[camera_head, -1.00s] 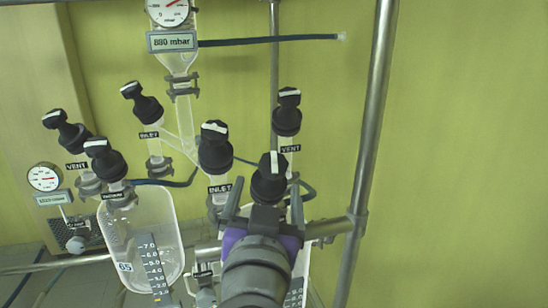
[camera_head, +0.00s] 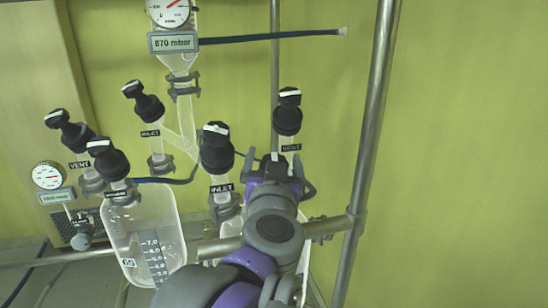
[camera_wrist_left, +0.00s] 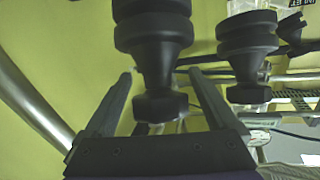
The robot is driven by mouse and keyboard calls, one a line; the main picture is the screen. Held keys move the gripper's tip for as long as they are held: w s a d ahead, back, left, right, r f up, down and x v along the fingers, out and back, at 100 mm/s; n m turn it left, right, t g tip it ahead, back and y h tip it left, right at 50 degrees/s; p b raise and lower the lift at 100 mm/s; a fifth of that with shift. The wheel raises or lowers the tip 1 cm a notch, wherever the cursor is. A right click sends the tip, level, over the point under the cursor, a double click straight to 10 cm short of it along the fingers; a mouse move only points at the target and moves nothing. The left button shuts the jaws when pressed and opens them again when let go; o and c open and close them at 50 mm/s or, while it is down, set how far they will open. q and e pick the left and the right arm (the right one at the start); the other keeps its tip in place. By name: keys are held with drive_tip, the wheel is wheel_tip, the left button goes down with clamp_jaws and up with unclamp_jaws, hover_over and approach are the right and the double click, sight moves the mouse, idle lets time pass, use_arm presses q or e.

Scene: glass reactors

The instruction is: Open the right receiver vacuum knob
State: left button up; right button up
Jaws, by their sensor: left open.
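The right receiver's front black knob is mostly hidden by my left gripper (camera_head: 276,168) in the head view. In the left wrist view a black knob (camera_wrist_left: 154,40) fills the upper middle, and its narrow end hangs between the two fingers of the left gripper (camera_wrist_left: 160,80). The fingers are apart, one on each side of it, with gaps showing. A second black knob (camera_wrist_left: 247,50) stands to the right, outside the fingers. The right receiver (camera_head: 303,255) is largely covered by my arm. My right gripper is not in view.
Close by are the vent knob (camera_head: 288,112) behind and the inlet knob (camera_head: 216,148) to the left. The left receiver (camera_head: 143,240) has several knobs above it. A steel post (camera_head: 372,130) stands to the right, with bare wall beyond. A gauge display (camera_head: 173,43) reads 870 mbar.

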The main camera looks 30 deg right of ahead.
use_arm(q)
drive_tip(key=c, duration=1.4)
drive_tip(key=shift+n+y, duration=0.3)
drive_tip(key=shift+n, duration=0.1)
